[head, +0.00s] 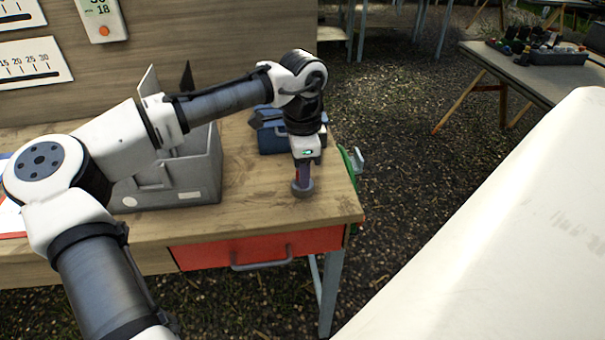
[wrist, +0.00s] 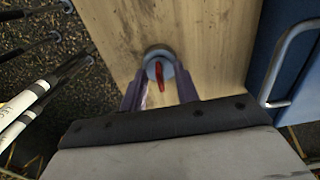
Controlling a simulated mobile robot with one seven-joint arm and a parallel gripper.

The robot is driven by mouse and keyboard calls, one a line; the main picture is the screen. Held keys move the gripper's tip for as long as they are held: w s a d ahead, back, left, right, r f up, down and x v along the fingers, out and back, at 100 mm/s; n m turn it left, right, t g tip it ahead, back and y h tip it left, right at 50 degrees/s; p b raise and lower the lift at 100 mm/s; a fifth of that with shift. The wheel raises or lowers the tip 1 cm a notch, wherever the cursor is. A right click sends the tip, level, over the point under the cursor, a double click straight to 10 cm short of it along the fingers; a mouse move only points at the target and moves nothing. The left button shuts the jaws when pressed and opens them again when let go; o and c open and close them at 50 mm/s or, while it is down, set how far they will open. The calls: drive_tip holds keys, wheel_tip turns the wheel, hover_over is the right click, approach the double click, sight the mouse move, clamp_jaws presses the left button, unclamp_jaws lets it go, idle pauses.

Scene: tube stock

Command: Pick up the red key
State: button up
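The red key (wrist: 159,74) shows in the wrist view as a small red upright piece on a round grey base (wrist: 155,53). The base also shows in the head view (head: 302,189), on the wooden table near its right front corner. My gripper (head: 303,180) points down right over the base. In the wrist view its two purple fingers (wrist: 159,80) are apart, one on each side of the key, with a gap visible around it. In the head view the fingers mostly hide the key.
A grey bin (head: 185,188) stands left of my gripper. A red drawer front (head: 270,246) is below the tabletop (head: 245,213). The table's right edge is close.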

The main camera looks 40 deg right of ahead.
drive_tip(key=shift+f, duration=0.1)
drive_tip(key=shift+c, duration=0.4)
clamp_jaws()
